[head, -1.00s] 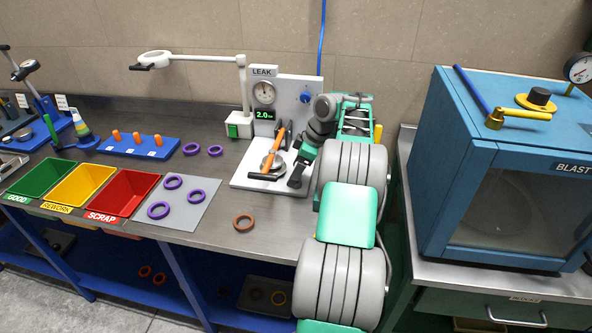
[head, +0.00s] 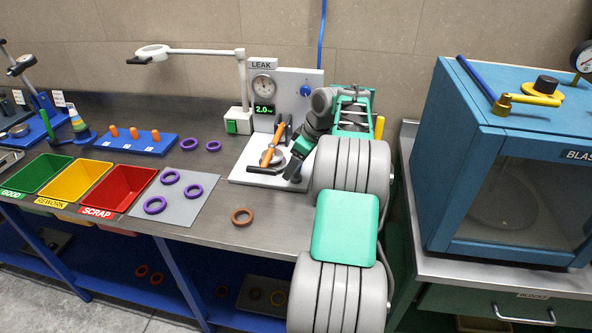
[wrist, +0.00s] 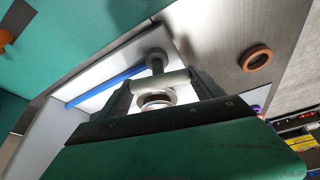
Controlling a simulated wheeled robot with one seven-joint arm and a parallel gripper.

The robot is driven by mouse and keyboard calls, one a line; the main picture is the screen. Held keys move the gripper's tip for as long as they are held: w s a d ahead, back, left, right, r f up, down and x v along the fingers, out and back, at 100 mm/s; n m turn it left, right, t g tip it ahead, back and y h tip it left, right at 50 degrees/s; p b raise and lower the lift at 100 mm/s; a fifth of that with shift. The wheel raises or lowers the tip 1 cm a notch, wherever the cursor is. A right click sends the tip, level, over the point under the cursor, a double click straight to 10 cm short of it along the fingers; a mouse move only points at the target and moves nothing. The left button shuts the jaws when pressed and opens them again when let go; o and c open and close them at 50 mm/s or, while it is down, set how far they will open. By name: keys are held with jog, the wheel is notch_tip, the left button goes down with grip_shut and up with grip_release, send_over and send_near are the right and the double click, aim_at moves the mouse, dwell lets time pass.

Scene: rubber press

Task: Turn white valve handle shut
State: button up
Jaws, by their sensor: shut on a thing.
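My gripper (head: 294,170) reaches down over the white base of the leak tester (head: 242,178) in the head view. In the wrist view my gripper (wrist: 160,84) has its dark fingers on both sides of a short pale cylinder (wrist: 162,80), which looks like the white valve handle. The jaws are shut on it. A dark grey round part and a blue bar (wrist: 105,88) lie just beyond it, and a metal ring (wrist: 156,98) shows between the fingers. In the head view my gripper hides the held part.
An orange clamp lever (head: 273,142) and a black bar (head: 264,169) stand just left of my gripper. A brown ring (head: 242,209) lies on the bench in front. Purple rings lie on a grey mat (head: 195,212). A blue blast cabinet (head: 455,130) stands at the right.

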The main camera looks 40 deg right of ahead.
jog(key=m+h+b, duration=0.1)
jog(key=m+b, duration=0.2)
jog(key=shift+f+m+h, duration=0.15)
jog(key=shift+m+h, duration=0.15)
jog(key=m+h+b, duration=0.1)
jog(key=m, duration=0.2)
jog(key=shift+a+m+b, duration=0.1)
jog(key=shift+m+b, duration=0.2)
jog(key=shift+b, duration=0.1)
jog(key=m+h, duration=0.1)
jog(key=m, duration=0.2)
jog(key=shift+r+m+h+b, duration=0.2)
jog(key=shift+m+h+b, duration=0.1)
jog(key=shift+h, duration=0.1)
jog(key=shift+m+g+h+p, duration=0.3)
jog(key=shift+m+g+h, duration=0.3)
jog(key=shift+m, duration=1.3)
jog(key=o, duration=1.4)
jog(key=shift+c, duration=0.2)
jog(key=v, duration=0.7)
jog(key=shift+r, duration=0.4)
